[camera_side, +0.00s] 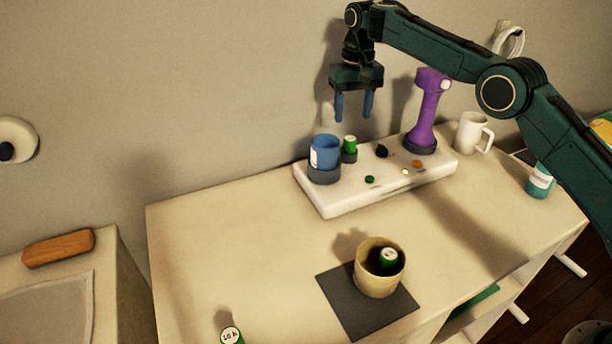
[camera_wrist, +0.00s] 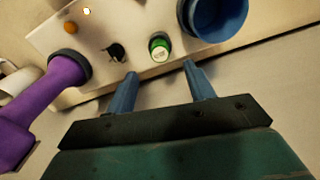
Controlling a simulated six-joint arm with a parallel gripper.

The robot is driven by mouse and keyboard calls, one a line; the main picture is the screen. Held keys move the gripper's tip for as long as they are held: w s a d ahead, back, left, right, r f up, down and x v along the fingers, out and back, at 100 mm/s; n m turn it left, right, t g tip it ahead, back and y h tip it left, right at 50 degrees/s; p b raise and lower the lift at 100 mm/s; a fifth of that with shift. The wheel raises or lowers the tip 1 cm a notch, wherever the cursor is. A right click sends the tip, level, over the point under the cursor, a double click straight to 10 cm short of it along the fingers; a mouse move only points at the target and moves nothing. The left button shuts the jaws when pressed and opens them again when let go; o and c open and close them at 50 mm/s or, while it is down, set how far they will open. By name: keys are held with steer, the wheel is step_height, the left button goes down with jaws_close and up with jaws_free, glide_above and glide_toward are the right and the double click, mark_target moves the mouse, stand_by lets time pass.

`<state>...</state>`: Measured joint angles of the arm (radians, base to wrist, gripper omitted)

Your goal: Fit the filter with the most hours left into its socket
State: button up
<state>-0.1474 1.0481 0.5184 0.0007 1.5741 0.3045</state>
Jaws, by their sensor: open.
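My gripper (camera_side: 353,116) is open and empty above the back of the white panel (camera_side: 335,205); its blue fingers also show in the wrist view (camera_wrist: 160,72). A green filter with a pale top (camera_side: 349,145) stands on the panel below the fingers, and shows just beyond them in the wrist view (camera_wrist: 159,49). Its label is too small to read. A second green filter (camera_side: 388,257) is inside a beige pot (camera_side: 368,279), its label unreadable. A third (camera_side: 231,335), apparently marked 10 h, is at the bottom picture edge, partly cut off. I cannot tell which panel part is the socket.
On the panel, a blue cup-like part (camera_side: 324,152) stands left of the filter, a black knob-like part (camera_side: 381,150) right, and a tall purple part (camera_side: 427,110) farther right.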

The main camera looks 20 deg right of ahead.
step_height(320, 180, up, 3)
stand_by(0.5)
steer(key=shift+r, duration=0.2)
stand_by(0.5)
steer(key=s+d+r+t, duration=0.1)
steer(key=s+d+r, duration=0.15)
steer(key=r, duration=0.35)
steer(key=s+d+r, duration=0.1)
steer(key=s+r, duration=0.3)
steer(key=r, duration=0.2)
steer(key=s+d+r+n+t, duration=0.1)
steer(key=s+d+r, duration=0.15)
steer(key=s, duration=0.45)
steer(key=s+d+r+t, duration=0.1)
steer(key=s+r, duration=0.2)
steer(key=s, duration=0.3)
steer(key=s+f+t, duration=0.1)
steer(key=s+f, duration=0.2)
steer(key=s, duration=0.6)
steer(key=s+d+f, duration=0.1)
steer(key=s+f, duration=0.3)
steer(key=s, duration=0.4)
steer(key=s+d+f+t, duration=0.1)
steer(key=s+f, duration=0.3)
steer(key=s, duration=0.5)
steer(key=shift+s+d+f+n+t, duration=0.15)
steer(key=shift+s+d+n+t, duration=0.15)
steer(key=shift+n, duration=0.1)
